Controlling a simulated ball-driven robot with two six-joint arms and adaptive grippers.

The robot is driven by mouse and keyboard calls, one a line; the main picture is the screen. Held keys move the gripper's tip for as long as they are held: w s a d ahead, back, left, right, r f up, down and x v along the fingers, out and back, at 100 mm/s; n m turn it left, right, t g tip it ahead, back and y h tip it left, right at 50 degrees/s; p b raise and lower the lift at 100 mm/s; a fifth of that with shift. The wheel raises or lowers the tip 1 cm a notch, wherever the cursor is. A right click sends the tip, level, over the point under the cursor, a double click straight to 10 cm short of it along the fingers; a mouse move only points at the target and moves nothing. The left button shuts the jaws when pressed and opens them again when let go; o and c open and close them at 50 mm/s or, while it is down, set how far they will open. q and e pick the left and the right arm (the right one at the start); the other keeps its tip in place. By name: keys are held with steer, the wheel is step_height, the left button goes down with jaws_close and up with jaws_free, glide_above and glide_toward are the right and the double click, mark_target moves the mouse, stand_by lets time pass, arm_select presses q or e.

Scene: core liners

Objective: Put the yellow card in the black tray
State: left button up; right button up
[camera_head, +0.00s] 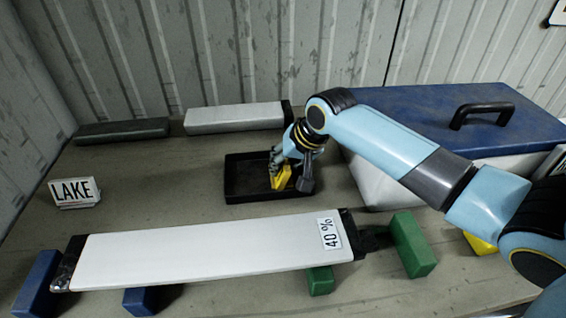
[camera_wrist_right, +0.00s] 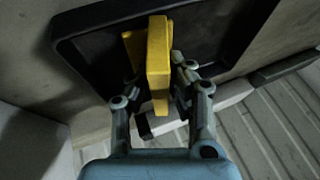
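The yellow card (camera_head: 281,178) is a thick, folded-looking piece inside the outline of the black tray (camera_head: 236,188). My right gripper (camera_head: 290,165) reaches down over the tray from the right. In the right wrist view the yellow card (camera_wrist_right: 158,62) stands between the fingers of my right gripper (camera_wrist_right: 158,80), which look closed in on its sides. The black tray (camera_wrist_right: 85,22) shows behind it. Whether the card's lower edge touches the tray floor is hard to tell. My left gripper is not in view.
A long white core liner (camera_head: 190,250) lies in front of the tray on blue and green blocks. A white liner (camera_head: 235,117) and a dark one (camera_head: 122,130) lie at the back. A LAKE sign (camera_head: 75,192) stands left. A blue-lidded box (camera_head: 440,115) stands right.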

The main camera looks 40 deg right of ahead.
steer(key=o, duration=0.4)
steer(key=p+v, duration=0.1)
steer(key=v, duration=1.1)
steer(key=shift+r, duration=0.15)
steer(key=shift+r, duration=0.15)
